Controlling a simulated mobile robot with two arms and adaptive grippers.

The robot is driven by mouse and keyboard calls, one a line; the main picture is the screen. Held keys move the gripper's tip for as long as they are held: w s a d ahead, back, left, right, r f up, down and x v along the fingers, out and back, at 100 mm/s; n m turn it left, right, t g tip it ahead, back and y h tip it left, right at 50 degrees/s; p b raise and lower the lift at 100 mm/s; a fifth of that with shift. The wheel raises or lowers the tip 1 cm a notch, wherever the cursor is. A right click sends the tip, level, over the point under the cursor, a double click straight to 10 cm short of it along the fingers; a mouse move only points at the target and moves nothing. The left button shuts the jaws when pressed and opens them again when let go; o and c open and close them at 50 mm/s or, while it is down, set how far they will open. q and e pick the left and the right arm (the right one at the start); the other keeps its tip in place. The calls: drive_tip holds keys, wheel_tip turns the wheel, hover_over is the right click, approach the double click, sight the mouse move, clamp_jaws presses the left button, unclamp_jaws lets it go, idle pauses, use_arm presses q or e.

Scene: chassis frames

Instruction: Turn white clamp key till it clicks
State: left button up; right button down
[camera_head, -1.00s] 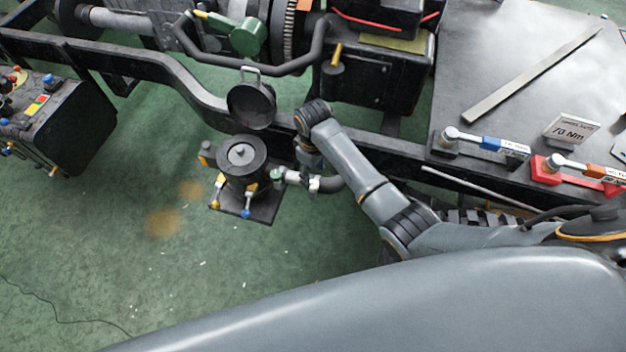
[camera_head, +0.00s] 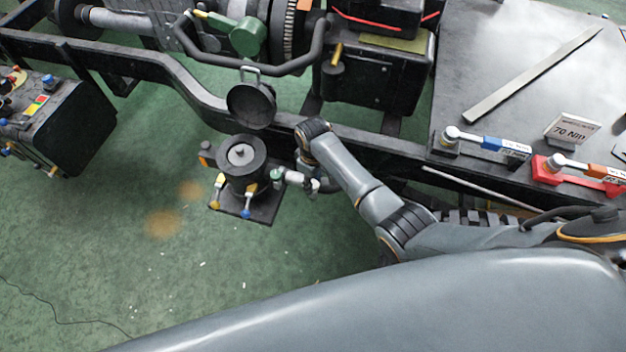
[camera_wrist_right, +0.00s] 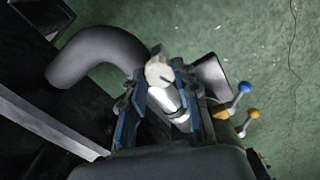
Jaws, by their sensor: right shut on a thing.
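The white clamp key (camera_wrist_right: 157,71) shows in the right wrist view as a pale knob between the fingertips of my right gripper (camera_wrist_right: 161,88). The gripper is shut on it, with blue-edged fingers on either side. A shiny metal clamp (camera_wrist_right: 172,103) lies just below the key, on the pipe joint. In the head view my right gripper (camera_head: 312,183) is small, beside the black canister (camera_head: 242,167) and its light pipe stub (camera_head: 293,176). The key's exact angle is hard to tell there. My left gripper is not in view.
A dark curved pipe (camera_wrist_right: 95,50) runs left of the gripper in the wrist view. Blue and yellow levers (camera_head: 247,200) stick out at the canister. The chassis rail (camera_head: 375,146) passes just behind. Torque wrenches (camera_head: 485,142) lie on the right-hand table.

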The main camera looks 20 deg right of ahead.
drive_tip(key=shift+m+p, duration=0.3)
drive_tip(key=shift+p, duration=0.05)
drive_tip(key=m+p, duration=0.2)
drive_tip(key=m, duration=0.1)
drive_tip(key=shift+r+m, duration=0.15)
drive_tip(key=shift+m, duration=0.25)
drive_tip(key=m+p, duration=0.2)
drive_tip(key=m, duration=0.1)
drive_tip(key=shift+m, duration=0.3)
drive_tip(key=shift+m+p, duration=0.4)
drive_tip(key=shift+m, duration=1.4)
drive_tip(key=c, duration=1)
unclamp_jaws()
